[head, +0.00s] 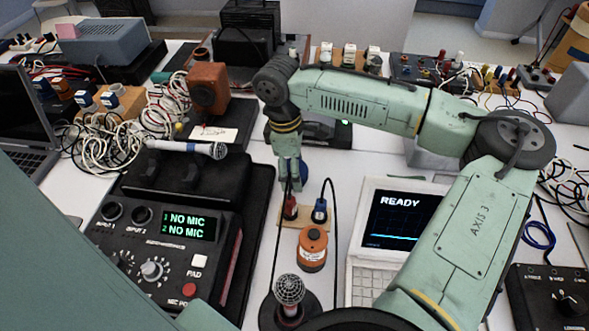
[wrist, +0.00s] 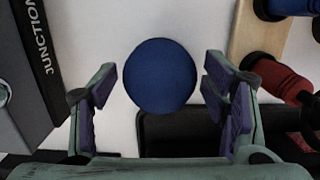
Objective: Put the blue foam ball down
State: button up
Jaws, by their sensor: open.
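The blue foam ball (wrist: 160,72) shows whole in the wrist view, over white tabletop.
A wooden block (head: 312,222) with a red plug (head: 290,208) and a blue plug (head: 320,210) stands close in front. An orange canister (head: 312,246), a microphone (head: 288,290), a black audio recorder (head: 150,245) and a READY terminal (head: 398,218) crowd the near table.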

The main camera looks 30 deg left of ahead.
aim_at(288, 164)
jog(key=r, duration=0.3)
jog(key=a+r+b, duration=0.1)
jog(key=r, duration=0.3)
jog(key=r+b, duration=0.1)
jog(key=r, duration=0.3)
jog(key=shift+s+a+r, duration=0.15)
jog(key=shift+s, duration=0.15)
